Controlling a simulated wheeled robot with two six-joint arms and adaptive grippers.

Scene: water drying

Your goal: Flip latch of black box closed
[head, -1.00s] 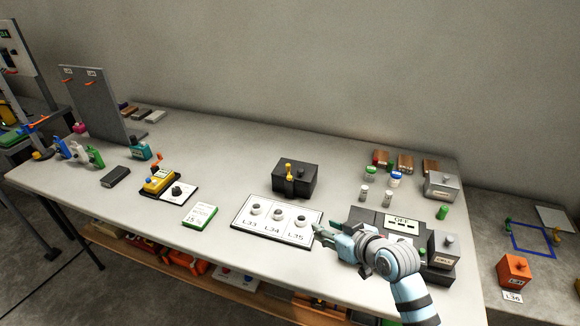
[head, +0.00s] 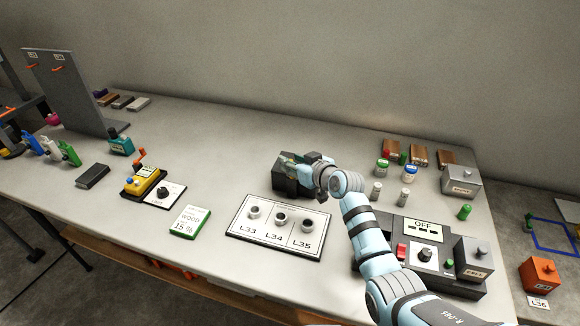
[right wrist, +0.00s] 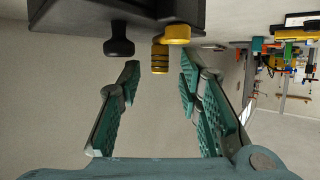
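The black box (head: 283,186) stands at the middle of the table, partly hidden behind my right gripper (head: 300,163). In the right wrist view the box (right wrist: 75,16) fills the top edge. A yellow latch (right wrist: 177,34) and a black knob (right wrist: 118,42) stick out from it there. My right gripper (right wrist: 158,78) is open and empty, its teal-padded fingers spread. The tips lie close to the latch, on either side of its ribbed yellow part; contact cannot be told. In the head view the gripper mostly hides the latch. My left gripper is not in view.
A white board with three round holders (head: 233,228) lies in front of the box. A dark device with an OFF display (head: 422,229) sits under my right forearm. Small bottles (head: 376,192) stand right of the box.

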